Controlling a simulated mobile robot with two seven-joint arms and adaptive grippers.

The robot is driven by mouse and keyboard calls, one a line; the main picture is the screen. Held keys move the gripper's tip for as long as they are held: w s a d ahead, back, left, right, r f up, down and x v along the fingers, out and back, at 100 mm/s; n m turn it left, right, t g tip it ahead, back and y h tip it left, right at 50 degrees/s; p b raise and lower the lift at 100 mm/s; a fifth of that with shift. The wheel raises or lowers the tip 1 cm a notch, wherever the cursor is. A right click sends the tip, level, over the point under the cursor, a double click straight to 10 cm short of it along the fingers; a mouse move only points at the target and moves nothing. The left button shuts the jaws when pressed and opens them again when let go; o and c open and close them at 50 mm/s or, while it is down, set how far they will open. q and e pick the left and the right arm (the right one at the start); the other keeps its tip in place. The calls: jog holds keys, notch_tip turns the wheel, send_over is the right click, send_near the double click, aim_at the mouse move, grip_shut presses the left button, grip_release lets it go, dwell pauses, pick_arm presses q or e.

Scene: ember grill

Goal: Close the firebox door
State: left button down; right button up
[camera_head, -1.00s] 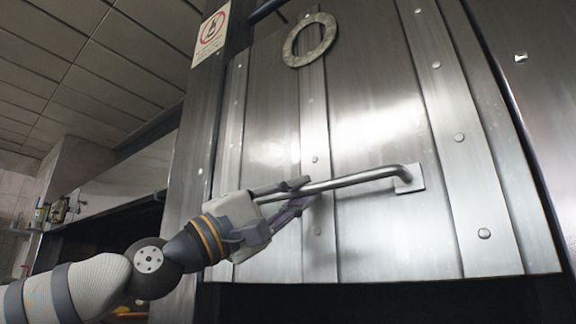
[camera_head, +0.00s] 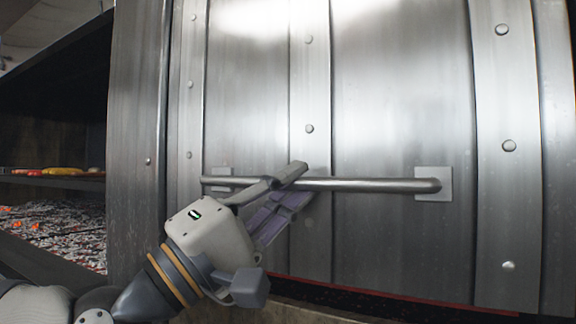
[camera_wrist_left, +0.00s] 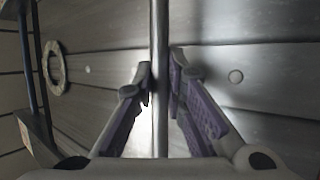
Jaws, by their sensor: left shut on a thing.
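The firebox door (camera_head: 395,95) is a large riveted metal panel with vertical strips, filling the middle of the head view. Its horizontal bar handle (camera_head: 375,185) has square mounting plates. My left gripper (camera_head: 287,186) is shut on the bar left of its middle, reaching up from the lower left. In the left wrist view, the handle (camera_wrist_left: 160,45) runs between the two fingers of the gripper (camera_wrist_left: 162,80), with the door surface (camera_wrist_left: 110,75) behind. A dark strip with a thin red line shows below the door's bottom edge. My right gripper is out of view.
Left of the door frame (camera_head: 137,140), an open grill bay holds glowing embers (camera_head: 65,235). Above them is a rack with food (camera_head: 60,171). A round metal ring (camera_wrist_left: 55,68) is fixed to the door in the wrist view.

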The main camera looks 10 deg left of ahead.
pick_arm(q)
jog(key=shift+w+f+b, duration=0.1)
jog(key=shift+f+b, duration=0.25)
jog(key=shift+f, duration=0.85)
jog(key=c, duration=1.6)
grip_release()
jog(key=shift+w+d, duration=0.1)
jog(key=shift+w, duration=0.05)
jog(key=shift+r, duration=0.15)
jog(key=v, duration=1.2)
